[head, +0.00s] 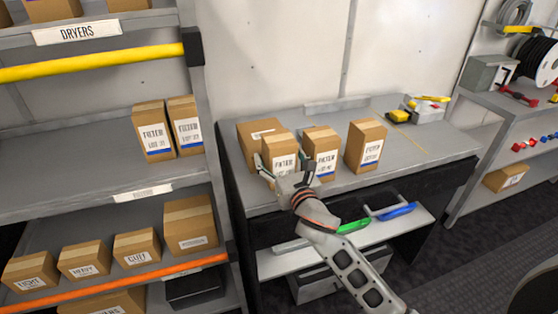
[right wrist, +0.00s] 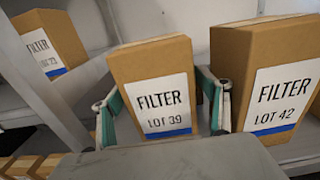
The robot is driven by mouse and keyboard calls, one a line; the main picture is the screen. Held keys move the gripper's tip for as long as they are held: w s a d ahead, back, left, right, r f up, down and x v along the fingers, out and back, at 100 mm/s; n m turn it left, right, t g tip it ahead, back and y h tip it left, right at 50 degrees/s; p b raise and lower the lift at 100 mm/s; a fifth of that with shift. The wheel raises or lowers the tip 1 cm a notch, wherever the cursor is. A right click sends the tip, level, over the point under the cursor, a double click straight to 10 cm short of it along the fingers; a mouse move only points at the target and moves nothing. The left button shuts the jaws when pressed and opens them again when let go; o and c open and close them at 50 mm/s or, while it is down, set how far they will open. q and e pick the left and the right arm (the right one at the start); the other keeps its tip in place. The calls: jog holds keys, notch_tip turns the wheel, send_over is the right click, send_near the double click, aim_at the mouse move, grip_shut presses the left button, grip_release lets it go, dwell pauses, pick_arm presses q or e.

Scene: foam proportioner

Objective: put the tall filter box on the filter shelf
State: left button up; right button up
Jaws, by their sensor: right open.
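Three filter boxes stand upright on the grey bench: the LOT 39 box (head: 280,148), the LOT 42 box (head: 322,146) and one further right (head: 365,146). I cannot tell for sure which is the tall one. My right gripper (head: 286,170) is open at the LOT 39 box. In the right wrist view its fingers (right wrist: 162,100) stand on either side of the LOT 39 box (right wrist: 155,75), and the LOT 42 box (right wrist: 270,80) is close beside the right finger. The filter shelf (head: 70,178) at left holds two upright filter boxes (head: 170,128). My left gripper is out of view.
A yellow tool (head: 425,108) sits at the bench's back right. The filter shelf is bare left of its boxes. A shelf upright (head: 215,150) stands between shelf and bench.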

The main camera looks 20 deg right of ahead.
jog(key=shift+w, duration=0.1)
jog(key=c, duration=1.4)
jog(key=shift+r, duration=0.1)
